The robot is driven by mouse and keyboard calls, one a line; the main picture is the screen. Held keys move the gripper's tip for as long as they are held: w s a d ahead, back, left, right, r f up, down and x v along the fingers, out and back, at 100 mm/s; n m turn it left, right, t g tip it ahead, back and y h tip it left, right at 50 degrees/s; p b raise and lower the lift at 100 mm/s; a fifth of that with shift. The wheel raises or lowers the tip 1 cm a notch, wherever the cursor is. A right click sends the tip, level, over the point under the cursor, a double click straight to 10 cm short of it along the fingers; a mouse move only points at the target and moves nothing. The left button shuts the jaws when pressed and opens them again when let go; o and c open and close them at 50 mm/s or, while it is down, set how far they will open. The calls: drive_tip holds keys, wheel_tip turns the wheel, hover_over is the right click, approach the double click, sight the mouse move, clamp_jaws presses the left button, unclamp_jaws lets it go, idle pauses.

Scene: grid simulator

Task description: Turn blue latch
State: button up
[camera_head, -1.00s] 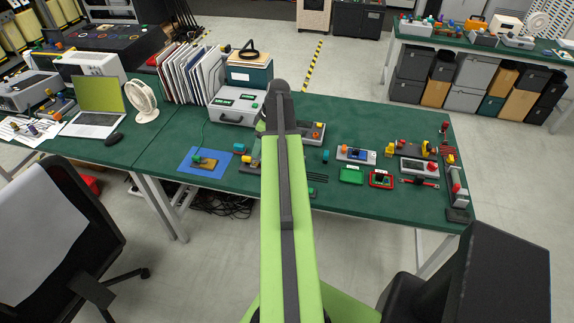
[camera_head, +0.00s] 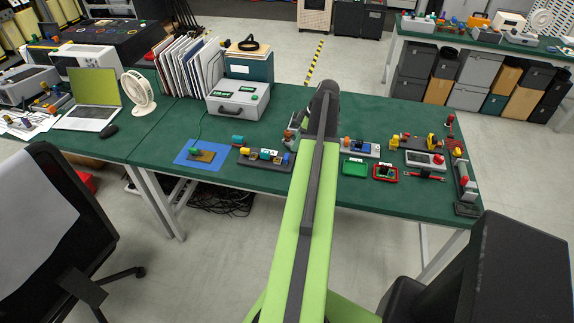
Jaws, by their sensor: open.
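Two small boards on the green bench carry blue parts. The right board (camera_head: 372,153) has an orange knob and a blue part (camera_head: 362,147). I cannot tell which blue part is the latch. My gripper (camera_head: 295,122) shows partly beyond my green arm, above the bench and behind the left board. It is open, and I see nothing held. My arm hides the bench between the boards.
A grey case (camera_head: 239,103) stands behind the left board. A blue mat (camera_head: 200,154) lies to its left. Green (camera_head: 354,170) and red (camera_head: 386,173) trays sit in front of the right board. Several devices crowd the bench's right end. A chair (camera_head: 60,220) stands at the front left.

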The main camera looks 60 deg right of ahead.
sight(287, 156)
drive_tip(key=b+x, duration=0.7)
drive_tip(key=x, duration=0.3)
drive_tip(key=shift+s, duration=0.1)
drive_tip(key=shift+r, duration=0.1)
